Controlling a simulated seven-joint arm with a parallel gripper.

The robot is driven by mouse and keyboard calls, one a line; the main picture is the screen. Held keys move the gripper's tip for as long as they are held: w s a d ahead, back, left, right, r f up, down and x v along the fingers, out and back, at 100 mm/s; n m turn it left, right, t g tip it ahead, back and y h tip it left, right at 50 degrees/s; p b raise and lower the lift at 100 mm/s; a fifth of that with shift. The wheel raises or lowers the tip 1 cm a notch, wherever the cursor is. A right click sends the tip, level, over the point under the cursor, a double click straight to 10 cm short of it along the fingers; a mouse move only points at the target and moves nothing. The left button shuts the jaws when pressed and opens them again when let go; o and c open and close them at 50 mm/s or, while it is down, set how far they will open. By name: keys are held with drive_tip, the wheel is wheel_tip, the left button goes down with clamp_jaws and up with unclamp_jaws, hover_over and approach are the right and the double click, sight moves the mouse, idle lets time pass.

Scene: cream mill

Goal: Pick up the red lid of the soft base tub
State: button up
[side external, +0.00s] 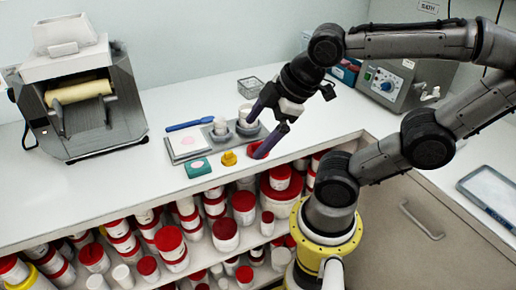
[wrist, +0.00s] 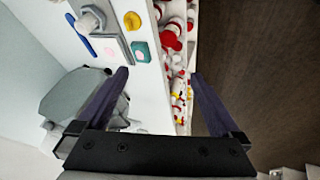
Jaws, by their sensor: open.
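A red lid-like piece (side external: 257,151) lies on the white counter near its front edge in the side view, partly hidden by a finger of my gripper. My gripper (side external: 258,135) is open and tilted above the counter, with one finger reaching down close to the red piece; whether they touch I cannot tell. In the wrist view my gripper (wrist: 160,73) has its two fingers wide apart with nothing held between them. I cannot make out the red piece surely in the wrist view. Which tub is the soft base tub I cannot tell.
A grey tray (side external: 214,137) with white cups, a yellow piece (side external: 229,158) and a green block (side external: 198,168) stand left of my gripper. A mill (side external: 82,105) stands at far left. Many red-lidded tubs fill the shelves below.

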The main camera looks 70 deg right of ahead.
drive_tip(key=d+n, duration=0.1)
drive_tip(key=n, duration=0.4)
drive_tip(key=n+g+h, duration=0.2)
drive_tip(key=n+h, duration=0.2)
drive_tip(key=n, duration=1.1)
approach(258, 143)
drive_tip(key=x, duration=0.4)
drive_tip(key=shift+d+r, duration=0.15)
drive_tip(key=shift+d, duration=0.2)
drive_tip(key=shift+a+f+x, duration=0.1)
drive_tip(key=shift+a+x, duration=0.1)
drive_tip(key=shift+x, duration=0.8)
drive_tip(key=shift+a+f+x, duration=0.1)
drive_tip(key=shift+a+x, duration=0.15)
drive_tip(key=shift+x, duration=1.8)
drive_tip(key=shift+d, duration=0.1)
